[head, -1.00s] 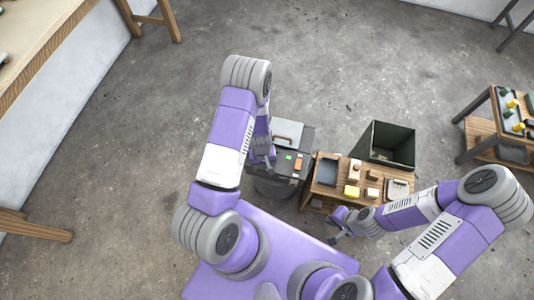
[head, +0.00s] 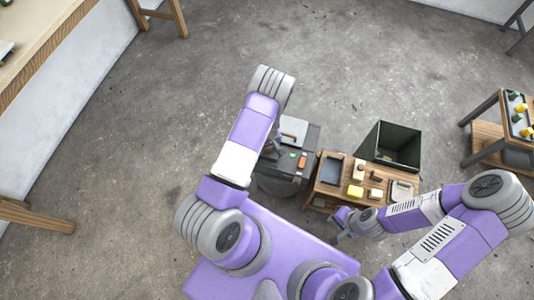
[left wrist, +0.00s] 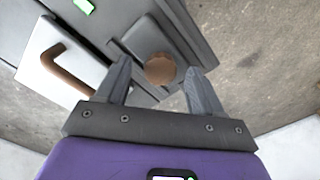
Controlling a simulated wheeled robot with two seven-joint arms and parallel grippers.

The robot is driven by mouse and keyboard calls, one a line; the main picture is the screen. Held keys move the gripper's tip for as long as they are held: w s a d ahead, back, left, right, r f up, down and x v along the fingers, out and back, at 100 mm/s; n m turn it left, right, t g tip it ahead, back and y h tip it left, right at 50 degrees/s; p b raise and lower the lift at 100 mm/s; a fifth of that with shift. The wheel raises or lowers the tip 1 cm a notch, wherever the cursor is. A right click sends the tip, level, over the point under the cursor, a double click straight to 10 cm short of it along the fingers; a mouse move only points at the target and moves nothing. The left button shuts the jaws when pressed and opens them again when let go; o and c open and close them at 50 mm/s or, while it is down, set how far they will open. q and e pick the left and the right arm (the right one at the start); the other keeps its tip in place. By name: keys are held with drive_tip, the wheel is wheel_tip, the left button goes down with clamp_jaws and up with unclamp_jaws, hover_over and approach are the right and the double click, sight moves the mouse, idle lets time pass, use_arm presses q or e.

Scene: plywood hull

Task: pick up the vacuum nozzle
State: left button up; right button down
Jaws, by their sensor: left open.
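In the left wrist view, a dark grey piece with a round brown end (left wrist: 160,69) sits on the dark machine; it looks like the vacuum nozzle, though I cannot be certain. My left gripper (left wrist: 157,65) is open, with one finger on each side of the brown end and nothing clamped. In the head view my left gripper (head: 272,150) is over the left part of the dark machine (head: 300,172), partly hidden by its own arm; I cannot make out the nozzle there. My right gripper (head: 338,236) is low, beside the small wooden table; its jaws are too small to read.
A pale panel with a brown handle (left wrist: 62,68) lies close left of my left fingers. The small wooden table (head: 330,190) holds a dark tray (head: 331,171), a yellow block (head: 355,191) and other pieces. A dark open bin (head: 390,147) stands behind.

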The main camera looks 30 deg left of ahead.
sight(268, 149)
use_arm(q)
clamp_jaws()
idle(0.3)
drive_tip(key=shift+r, duration=0.15)
wheel_tip(268, 149, up, 10)
drive_tip(key=p, duration=0.3)
